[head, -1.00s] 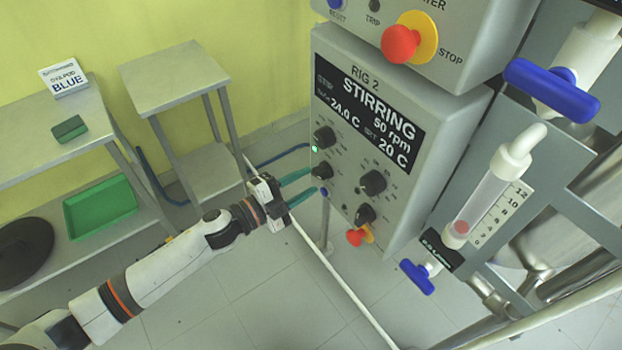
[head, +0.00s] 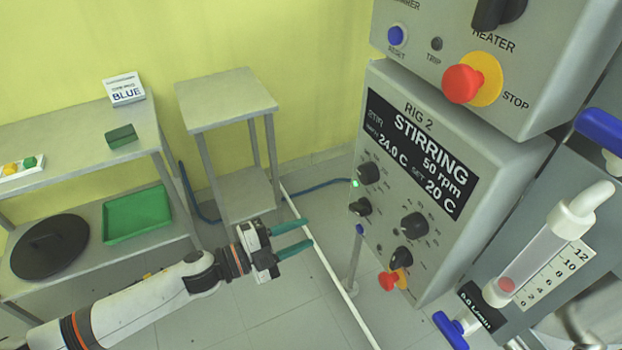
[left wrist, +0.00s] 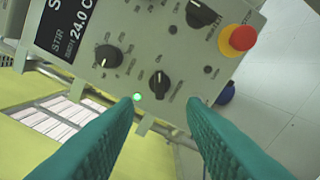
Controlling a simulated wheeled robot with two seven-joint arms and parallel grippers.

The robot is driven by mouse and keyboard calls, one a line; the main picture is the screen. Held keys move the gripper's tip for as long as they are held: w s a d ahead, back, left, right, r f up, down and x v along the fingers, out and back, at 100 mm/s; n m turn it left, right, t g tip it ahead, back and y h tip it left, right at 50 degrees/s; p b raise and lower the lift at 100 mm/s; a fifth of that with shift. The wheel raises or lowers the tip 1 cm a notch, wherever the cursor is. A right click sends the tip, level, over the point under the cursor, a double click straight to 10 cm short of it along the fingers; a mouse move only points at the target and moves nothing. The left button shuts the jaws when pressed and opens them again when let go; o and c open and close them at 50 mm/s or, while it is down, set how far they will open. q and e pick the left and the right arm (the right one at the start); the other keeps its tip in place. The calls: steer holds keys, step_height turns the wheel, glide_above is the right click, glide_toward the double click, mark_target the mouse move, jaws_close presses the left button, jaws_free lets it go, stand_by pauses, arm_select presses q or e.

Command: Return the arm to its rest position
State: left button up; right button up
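My left gripper (head: 292,238) is in the middle of the head view, its two green fingers apart with nothing between them. It is left of the RIG 2 control box (head: 382,240) and clear of it. The box display (head: 415,152) reads STIRRING, 50 rpm, 24.0 C, set 20 C, and a green light (head: 355,183) is lit. In the left wrist view the open fingers (left wrist: 165,110) point toward the box's black knobs (left wrist: 158,84), with no contact visible. My right gripper is not in view.
A box with a red stop button (head: 462,84) sits above. A small metal table (head: 226,98) and a shelf unit (head: 70,135) with a green tray (head: 137,215) and black disc (head: 50,247) stand left. A glass tube with blue valves (head: 535,258) is at right. A white floor pipe (head: 335,280) runs below.

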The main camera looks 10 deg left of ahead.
arm_select(q)
steer(key=w+a+f+n+t+y, duration=0.15)
steer(key=a+f+n+y, duration=0.25)
steer(key=f, duration=0.4)
steer(key=w+a+f+n+t+y, duration=0.1)
steer(key=w+a+f+n+y, duration=0.3)
steer(key=f, duration=0.5)
steer(key=s+a+f+n+g+y, duration=0.1)
steer(key=s+a+f+n+y, duration=0.2)
steer(key=f, duration=0.5)
steer(key=s+a+f+n+g+y, duration=0.1)
steer(key=s+a+f+n+g, duration=0.2)
steer(key=s+f, duration=0.4)
steer(key=s+a+f+n+g+y, duration=0.2)
steer(key=s+a+f+n+g, duration=0.15)
steer(key=s+f, duration=0.95)
steer(key=s+d+f+n+g, duration=0.1)
steer(key=s+d+f+g, duration=0.1)
steer(key=s, duration=0.8)
steer(key=s+d+f+n+g, duration=0.2)
steer(key=s+f, duration=0.3)
steer(key=s, duration=0.5)
steer(key=shift+g+y, duration=0.3)
